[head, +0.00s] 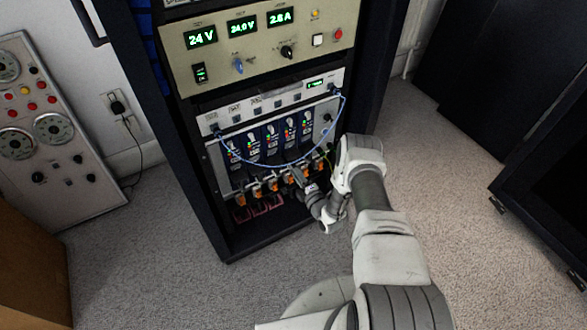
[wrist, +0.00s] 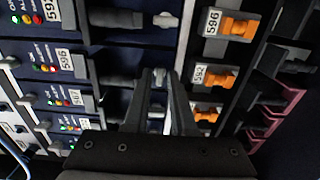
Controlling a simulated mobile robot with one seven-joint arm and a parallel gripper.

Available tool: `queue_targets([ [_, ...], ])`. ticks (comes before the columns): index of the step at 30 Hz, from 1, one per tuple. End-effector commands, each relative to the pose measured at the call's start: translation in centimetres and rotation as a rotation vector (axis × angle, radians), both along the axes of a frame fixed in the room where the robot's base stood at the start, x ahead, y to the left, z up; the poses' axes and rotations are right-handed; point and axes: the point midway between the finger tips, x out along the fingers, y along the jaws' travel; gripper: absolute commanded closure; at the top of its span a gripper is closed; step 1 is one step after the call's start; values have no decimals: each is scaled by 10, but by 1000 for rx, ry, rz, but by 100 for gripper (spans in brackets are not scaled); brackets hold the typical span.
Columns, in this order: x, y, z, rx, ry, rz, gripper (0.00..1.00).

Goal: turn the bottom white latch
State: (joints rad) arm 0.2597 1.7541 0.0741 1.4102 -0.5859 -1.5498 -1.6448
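My gripper (wrist: 160,78) shows in the wrist view with its two dark fingers apart, reaching in among the rack modules. A small white latch (wrist: 158,74) lies between or just beyond the fingertips; I cannot tell whether they touch it. Another greyish latch (wrist: 156,112) shows in the gap between the fingers. A further white latch (wrist: 166,20) sticks out above, clear of the gripper. In the head view my gripper (head: 304,180) is at the lower right of the module row, and my arm and wrist hide the latches there.
Orange connectors (wrist: 238,28) with labels stand just right of the fingers in the wrist view. Red-brown parts (wrist: 285,100) lie farther right. A blue cable (head: 270,164) loops across the modules in the head view. The rack's dark side frame (head: 375,80) stands close to my arm.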

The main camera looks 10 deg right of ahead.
Motion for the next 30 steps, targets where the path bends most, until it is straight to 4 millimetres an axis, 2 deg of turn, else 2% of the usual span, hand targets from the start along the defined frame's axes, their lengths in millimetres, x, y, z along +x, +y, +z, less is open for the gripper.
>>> queue_targets([
  [8, 0, 0, 0, 0, 0, 0, 76],
  [12, 0, 0, 0, 0, 0, 0, 100],
  [30, 0, 0, 0, 56, 18, 0, 100],
])
